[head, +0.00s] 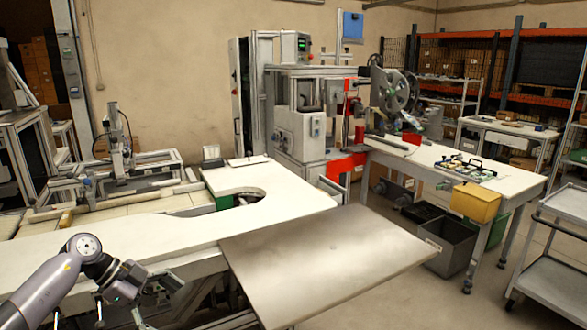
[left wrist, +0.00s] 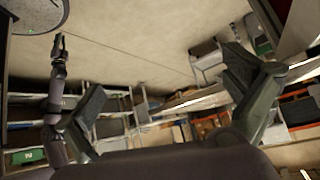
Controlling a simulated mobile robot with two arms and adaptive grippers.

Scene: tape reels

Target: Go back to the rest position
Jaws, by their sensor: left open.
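My left gripper (left wrist: 165,78) is open in the left wrist view, its two dark fingers wide apart with nothing between them. In the head view my left arm (head: 50,275) comes in low at the left, over the near edge of the white table (head: 150,238), and bends down at the wrist.
A bare metal panel (head: 325,255) juts from the white table at front centre. A machine with a tape reel (head: 392,90) stands behind. A side table (head: 475,177) bears a tray of parts.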

